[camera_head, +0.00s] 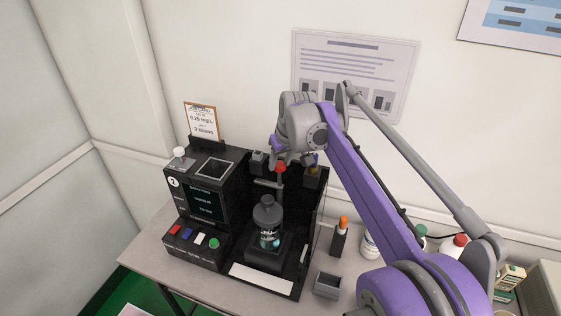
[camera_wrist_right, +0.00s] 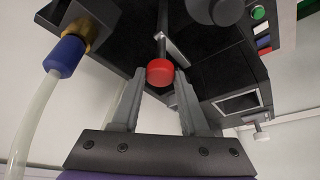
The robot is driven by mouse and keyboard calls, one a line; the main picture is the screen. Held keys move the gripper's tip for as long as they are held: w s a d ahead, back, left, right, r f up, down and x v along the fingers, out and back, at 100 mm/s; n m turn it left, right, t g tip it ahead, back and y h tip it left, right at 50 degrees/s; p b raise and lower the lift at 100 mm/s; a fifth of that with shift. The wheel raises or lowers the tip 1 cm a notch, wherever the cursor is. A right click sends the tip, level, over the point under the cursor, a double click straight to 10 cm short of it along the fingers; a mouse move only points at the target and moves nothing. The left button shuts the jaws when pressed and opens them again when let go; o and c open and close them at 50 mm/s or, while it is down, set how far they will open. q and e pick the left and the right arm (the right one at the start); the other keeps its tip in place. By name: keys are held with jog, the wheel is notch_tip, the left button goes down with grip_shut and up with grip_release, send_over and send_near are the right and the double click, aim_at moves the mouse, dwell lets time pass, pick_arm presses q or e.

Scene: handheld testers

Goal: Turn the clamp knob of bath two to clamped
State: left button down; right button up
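Bath two is the black tester marked 2 (camera_head: 173,182) on the bench in the head view. A red knob (camera_head: 280,166) sits on its upper part, above a grey bottle (camera_head: 267,219). I take it for the clamp knob; its setting is not readable. My right gripper (camera_head: 283,159) is at the knob from above, mostly hidden by its own wrist. In the right wrist view, my right gripper's fingertips (camera_wrist_right: 160,78) stand apart, one at each side of the red knob (camera_wrist_right: 160,72). Whether they touch it is unclear. My left gripper is not in view.
Coloured buttons (camera_head: 200,239) line the tester's front left. A white knob (camera_head: 179,152) and a note stand (camera_head: 202,121) are at its upper left. A grey holder (camera_head: 328,284) and an orange-tipped probe (camera_head: 342,235) stand to the right. A blue-collared hose (camera_wrist_right: 64,57) is beside the gripper.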

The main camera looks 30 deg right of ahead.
grip_shut()
dwell(0.9)
